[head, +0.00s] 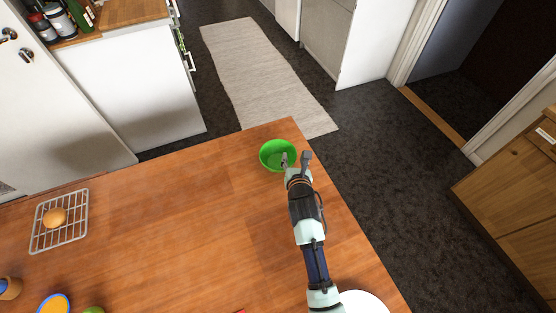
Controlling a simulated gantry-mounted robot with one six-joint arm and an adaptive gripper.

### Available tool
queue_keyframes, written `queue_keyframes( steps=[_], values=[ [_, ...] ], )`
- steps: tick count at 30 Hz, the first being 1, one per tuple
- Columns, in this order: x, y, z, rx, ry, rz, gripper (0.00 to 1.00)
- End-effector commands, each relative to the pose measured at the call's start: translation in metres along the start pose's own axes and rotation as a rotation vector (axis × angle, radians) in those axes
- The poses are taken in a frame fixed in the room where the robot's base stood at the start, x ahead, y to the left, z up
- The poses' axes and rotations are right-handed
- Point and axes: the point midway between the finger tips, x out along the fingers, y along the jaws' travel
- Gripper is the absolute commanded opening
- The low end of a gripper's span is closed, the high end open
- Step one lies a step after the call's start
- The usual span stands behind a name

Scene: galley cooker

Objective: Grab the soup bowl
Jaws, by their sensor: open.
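A green bowl (271,150), the only whole bowl in clear view, stands upright near the far right corner of the wooden counter. My gripper (295,157) is open at its right side. One finger overlaps the inside of the bowl in the picture and the other shows just outside its right rim. I cannot tell whether either finger touches the bowl. Part of the bowl's right side is hidden behind my gripper.
A wire rack (69,237) with a round orange-brown item (55,217) sits at the left. A white plate (362,303) is cut off at the bottom, beside my arm. The counter's (190,230) middle is clear; its right edge is close to the bowl.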

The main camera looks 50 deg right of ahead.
Motion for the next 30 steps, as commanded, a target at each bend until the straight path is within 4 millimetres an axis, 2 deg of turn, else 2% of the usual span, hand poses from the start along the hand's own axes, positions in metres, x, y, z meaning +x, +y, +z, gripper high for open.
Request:
queue_keyframes(
  steps=[9,17,20,26,27,30],
  values=[
    [0.047,0.001,-0.001,0.001,0.0,0.0,0.5],
    [0.051,0.002,0.003,0.001,0.0,0.001,0.5],
    [0.051,0.002,0.003,0.001,0.0,0.001,0.36],
    [0.05,0.002,0.003,0.001,0.0,0.001,0.03],
    [0.05,0.002,0.003,0.001,0.0,0.001,0.0],
    [0.05,0.002,0.003,0.001,0.0,0.001,0.0]
  ],
)
